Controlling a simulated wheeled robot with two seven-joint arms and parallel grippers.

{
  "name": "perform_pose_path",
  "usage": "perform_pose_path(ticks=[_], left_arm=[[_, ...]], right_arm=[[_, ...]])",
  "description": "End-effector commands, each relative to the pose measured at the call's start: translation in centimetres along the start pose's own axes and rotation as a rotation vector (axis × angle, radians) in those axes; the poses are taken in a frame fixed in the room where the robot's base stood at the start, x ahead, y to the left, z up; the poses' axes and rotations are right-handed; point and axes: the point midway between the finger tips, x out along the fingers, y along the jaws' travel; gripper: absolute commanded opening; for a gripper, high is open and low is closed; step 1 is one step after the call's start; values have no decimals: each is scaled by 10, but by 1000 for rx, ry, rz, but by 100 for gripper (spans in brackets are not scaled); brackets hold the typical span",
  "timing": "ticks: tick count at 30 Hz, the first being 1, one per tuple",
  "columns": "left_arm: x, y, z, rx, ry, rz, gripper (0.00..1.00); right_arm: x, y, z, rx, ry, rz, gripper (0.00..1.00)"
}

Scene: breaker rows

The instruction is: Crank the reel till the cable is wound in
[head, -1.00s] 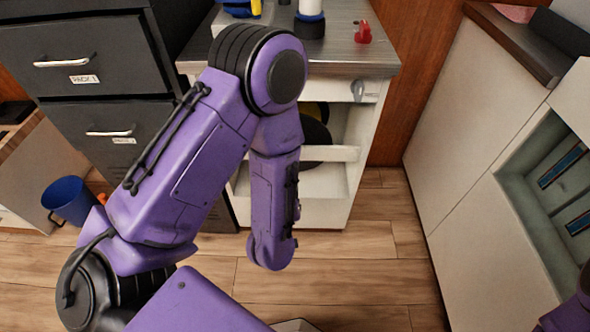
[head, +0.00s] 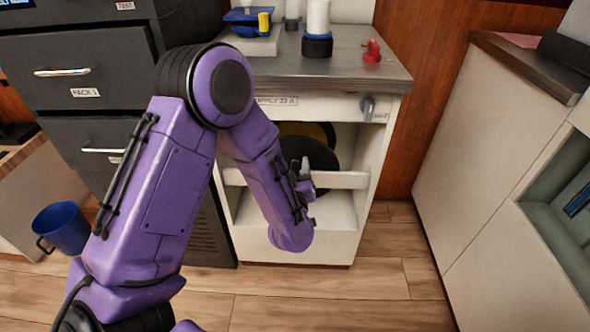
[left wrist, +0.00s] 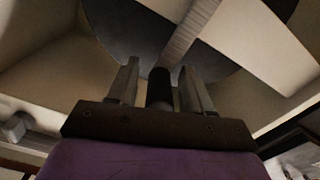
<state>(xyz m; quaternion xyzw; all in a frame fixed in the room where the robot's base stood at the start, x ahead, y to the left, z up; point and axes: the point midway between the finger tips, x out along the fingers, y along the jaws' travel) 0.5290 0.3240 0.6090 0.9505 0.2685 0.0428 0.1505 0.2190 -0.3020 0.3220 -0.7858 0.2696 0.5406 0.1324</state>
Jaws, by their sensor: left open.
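The reel shows as a dark round disc (head: 308,158) with a yellow disc (head: 308,129) behind it, inside the open white cabinet (head: 350,205). My left gripper (head: 303,180) is in front of the reel, partly hidden by my own forearm. In the left wrist view, its two fingers (left wrist: 160,86) are open. A dark cylindrical knob (left wrist: 159,88), which looks like the crank handle, shows between them; I cannot tell whether they touch it. Behind it are the dark disc (left wrist: 130,30) and a grey bar (left wrist: 190,30). I cannot make out the cable. My right gripper is not in view.
A white rail (head: 345,180) crosses the cabinet opening. On the counter (head: 345,70) above stand a white cylinder (head: 318,18) with a dark base and a red object (head: 372,52). Floor in front is clear.

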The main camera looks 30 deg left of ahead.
Motion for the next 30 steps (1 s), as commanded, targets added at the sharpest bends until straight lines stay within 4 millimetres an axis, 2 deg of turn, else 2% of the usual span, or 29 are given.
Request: perform_pose_path(ticks=[4, 6, 9, 30], left_arm=[[0, 0, 0, 0, 0, 0, 50], [0, 0, 0, 0, -1, 0, 27], [0, 0, 0, 0, -1, 1, 0], [-2, 0, -1, 100, 0, -10, 0]], right_arm=[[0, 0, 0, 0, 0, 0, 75], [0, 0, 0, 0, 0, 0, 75], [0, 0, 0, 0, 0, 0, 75], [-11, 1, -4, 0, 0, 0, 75]])
